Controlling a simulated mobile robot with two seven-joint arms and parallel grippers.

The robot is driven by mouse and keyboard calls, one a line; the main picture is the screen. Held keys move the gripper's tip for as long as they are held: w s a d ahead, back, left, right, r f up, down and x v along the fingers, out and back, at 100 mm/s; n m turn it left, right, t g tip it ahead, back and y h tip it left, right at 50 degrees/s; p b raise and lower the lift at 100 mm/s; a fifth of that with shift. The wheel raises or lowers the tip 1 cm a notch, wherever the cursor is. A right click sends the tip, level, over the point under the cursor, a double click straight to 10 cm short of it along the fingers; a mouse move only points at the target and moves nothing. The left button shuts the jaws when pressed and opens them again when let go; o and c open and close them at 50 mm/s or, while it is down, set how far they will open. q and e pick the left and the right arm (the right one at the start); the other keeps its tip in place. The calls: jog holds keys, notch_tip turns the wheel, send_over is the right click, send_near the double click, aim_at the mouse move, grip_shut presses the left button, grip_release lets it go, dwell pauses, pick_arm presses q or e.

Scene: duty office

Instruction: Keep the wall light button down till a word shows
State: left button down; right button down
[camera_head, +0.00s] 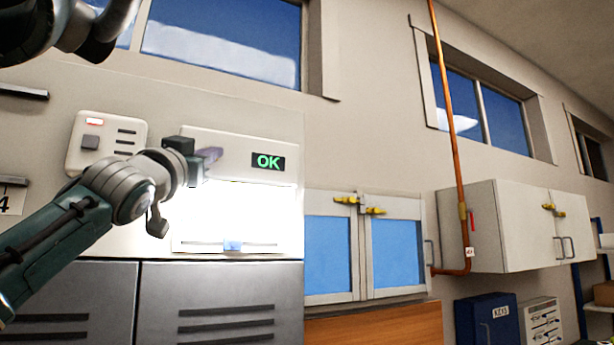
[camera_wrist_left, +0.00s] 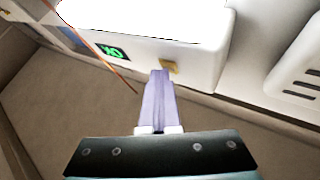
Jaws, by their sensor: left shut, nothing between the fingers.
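The wall light (camera_head: 228,146) is a white box on the wall with a brightly lit panel below its top strip. Its small dark display (camera_head: 268,162) shows the word OK in green, and the display also shows in the left wrist view (camera_wrist_left: 112,52). A yellow button (camera_wrist_left: 171,67) is on the light's edge in the left wrist view. My left gripper (camera_head: 213,155) is shut and empty, its pale purple fingertips (camera_wrist_left: 160,73) at the button and partly over it. I cannot tell how far the button is pressed. In the head view the gripper hides the button.
A white wall box (camera_head: 107,143) with a grey square and slots is left of the light. Grey slotted lockers (camera_head: 210,300) stand below. Blue-paned cabinet doors (camera_head: 365,250), an orange pipe (camera_head: 452,120) and a white wall cabinet (camera_head: 500,230) are to the right.

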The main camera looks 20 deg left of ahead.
dwell(0.5)
pick_arm(q)
jog(key=shift+s+d, duration=0.55)
jog(key=shift+d, duration=0.05)
jog(key=shift+s+d+b, duration=0.25)
jog(key=shift+s+d, duration=0.55)
jog(key=shift+d, duration=0.2)
jog(key=shift+s+d+b, duration=0.25)
jog(key=shift+s+d, duration=0.55)
jog(key=shift+d, duration=0.15)
